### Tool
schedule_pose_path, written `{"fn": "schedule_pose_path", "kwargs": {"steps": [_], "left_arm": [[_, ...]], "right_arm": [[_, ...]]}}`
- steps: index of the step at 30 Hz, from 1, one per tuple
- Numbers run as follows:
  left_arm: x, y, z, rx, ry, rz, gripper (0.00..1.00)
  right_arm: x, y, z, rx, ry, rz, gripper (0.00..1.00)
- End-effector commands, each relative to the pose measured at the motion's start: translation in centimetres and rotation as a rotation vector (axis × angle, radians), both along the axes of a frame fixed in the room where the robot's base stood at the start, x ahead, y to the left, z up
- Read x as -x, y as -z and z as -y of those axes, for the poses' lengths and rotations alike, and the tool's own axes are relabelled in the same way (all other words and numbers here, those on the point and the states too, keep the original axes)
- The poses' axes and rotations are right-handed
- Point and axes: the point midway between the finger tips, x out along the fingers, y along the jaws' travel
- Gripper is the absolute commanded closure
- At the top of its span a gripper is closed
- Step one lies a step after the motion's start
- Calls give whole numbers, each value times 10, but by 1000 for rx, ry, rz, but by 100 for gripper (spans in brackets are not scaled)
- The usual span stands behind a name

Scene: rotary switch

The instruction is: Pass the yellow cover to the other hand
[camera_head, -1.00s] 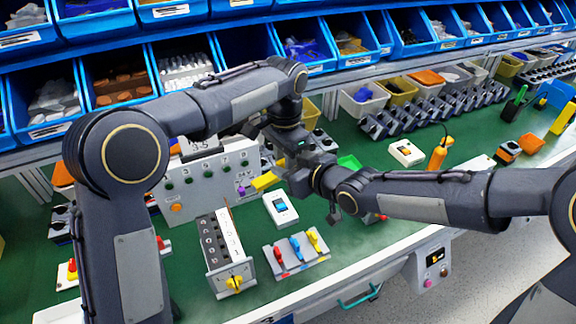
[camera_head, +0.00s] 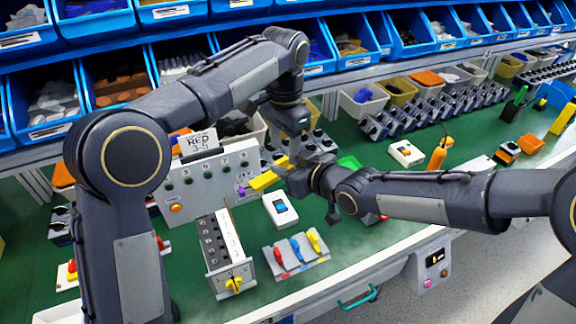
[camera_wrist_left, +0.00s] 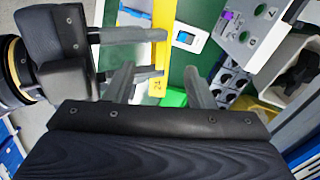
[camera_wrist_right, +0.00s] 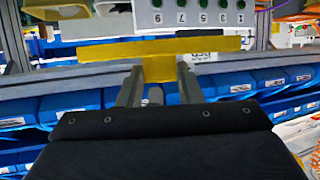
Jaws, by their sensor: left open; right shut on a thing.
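The yellow cover (camera_head: 268,177) is a T-shaped piece held above the bench in front of the grey switch box. My right gripper (camera_head: 287,177) is shut on its stem; in the right wrist view the cover's (camera_wrist_right: 200,45) long bar lies across beyond the fingertips. My left gripper (camera_head: 293,150) is open, pointing down just above the cover and the right gripper. In the left wrist view the cover (camera_wrist_left: 158,58) appears between the open left fingers, with the right fingers coming in from the left. I cannot tell whether the left fingers touch it.
The grey switch box (camera_head: 205,175) with a "RED" card stands behind. A white rocker switch (camera_head: 280,209), a plate with red, blue and yellow levers (camera_head: 296,255) and a rotary switch block (camera_head: 224,250) lie below on the green bench. Blue bins fill the back.

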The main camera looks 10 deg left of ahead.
Motion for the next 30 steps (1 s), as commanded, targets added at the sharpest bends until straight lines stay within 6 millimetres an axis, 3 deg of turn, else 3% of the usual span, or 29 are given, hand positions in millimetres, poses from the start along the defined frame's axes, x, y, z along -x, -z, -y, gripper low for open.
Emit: {"fn": "schedule_pose_path", "kwargs": {"steps": [1,6,13,17,20,23,27,30], "left_arm": [[-2,-16,3,12,0,16,51],[-1,-47,1,8,0,12,51],[0,-67,-3,8,-7,11,51],[12,-74,-25,35,-47,30,51],[34,-78,-55,81,-114,62,51],[68,-74,-89,145,-209,100,51],[126,-56,-125,245,-368,155,51],[171,-34,-141,317,-490,193,51]], "right_arm": [[4,6,-2,9,-8,-13,90],[3,5,-1,8,-4,-11,90],[1,4,0,6,-1,-9,90],[1,4,1,6,-1,-9,90],[1,4,1,6,0,-8,90],[1,4,1,6,0,-8,90],[1,4,1,5,0,-9,90],[1,4,1,5,0,-9,90]]}}
